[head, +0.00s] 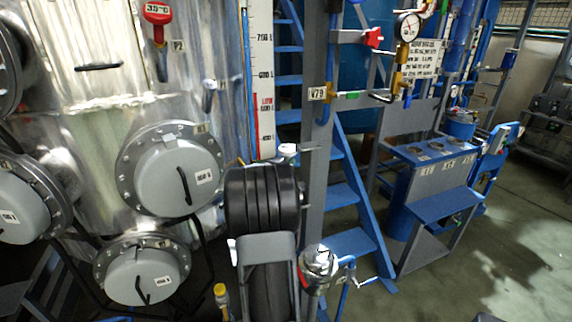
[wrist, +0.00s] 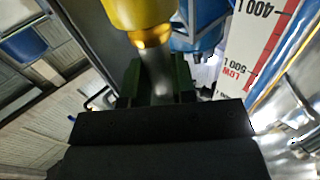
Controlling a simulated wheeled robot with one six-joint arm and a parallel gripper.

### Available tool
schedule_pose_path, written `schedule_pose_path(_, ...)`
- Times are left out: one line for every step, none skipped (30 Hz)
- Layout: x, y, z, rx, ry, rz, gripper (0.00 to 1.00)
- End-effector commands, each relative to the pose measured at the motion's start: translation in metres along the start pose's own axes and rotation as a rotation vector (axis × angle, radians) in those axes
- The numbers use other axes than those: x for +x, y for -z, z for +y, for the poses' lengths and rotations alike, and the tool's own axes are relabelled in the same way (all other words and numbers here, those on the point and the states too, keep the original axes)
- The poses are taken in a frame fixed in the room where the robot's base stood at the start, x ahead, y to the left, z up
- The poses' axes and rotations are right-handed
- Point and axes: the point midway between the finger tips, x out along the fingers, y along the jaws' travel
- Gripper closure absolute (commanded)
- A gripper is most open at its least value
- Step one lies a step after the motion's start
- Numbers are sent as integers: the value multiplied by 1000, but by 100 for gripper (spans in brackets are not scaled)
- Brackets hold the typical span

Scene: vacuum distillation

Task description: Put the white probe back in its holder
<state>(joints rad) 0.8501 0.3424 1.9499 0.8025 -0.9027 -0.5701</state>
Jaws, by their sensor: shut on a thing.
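In the wrist view my gripper (wrist: 156,75) has its two dark fingers shut on a pale grey shaft (wrist: 155,78). A brass collar (wrist: 152,38) and a large yellow body (wrist: 138,12) are at the shaft's far end. I cannot tell whether they belong to the same piece, or whether the shaft is part of the white probe. In the head view my dark arm hides the fingers and what they hold. A small white cap (head: 288,149) shows at its upper right; I cannot tell what it is. I cannot make out the holder for sure.
A level scale (head: 261,80) stands behind my arm, beside a metal tank (head: 95,115) with round grey hatches. A yellow-topped piece (head: 221,290) is low in front. Blue stairs (head: 345,200) and open floor (head: 500,260) are to the right.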

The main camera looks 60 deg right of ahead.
Motion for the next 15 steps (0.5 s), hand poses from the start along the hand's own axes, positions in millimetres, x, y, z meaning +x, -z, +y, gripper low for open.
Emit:
schedule_pose_path(0,-2,0,0,0,1,100)
schedule_pose_path(0,-3,0,0,0,1,100)
schedule_pose_path(0,-4,0,0,0,1,100)
schedule_pose_path(0,-5,0,0,0,1,100)
schedule_pose_path(0,-6,0,0,0,1,100)
schedule_pose_path(0,-6,0,0,0,1,100)
schedule_pose_path(0,-7,0,0,0,1,100)
schedule_pose_path(0,-8,0,0,0,1,100)
schedule_pose_path(0,-9,0,0,0,1,100)
schedule_pose_path(0,-8,0,0,0,1,73)
schedule_pose_path(0,-7,0,0,0,1,70)
schedule_pose_path(0,-7,0,0,0,1,67)
schedule_pose_path(0,-7,0,0,0,1,64)
schedule_pose_path(0,-7,0,0,0,1,61)
schedule_pose_path(0,-7,0,0,0,1,57)
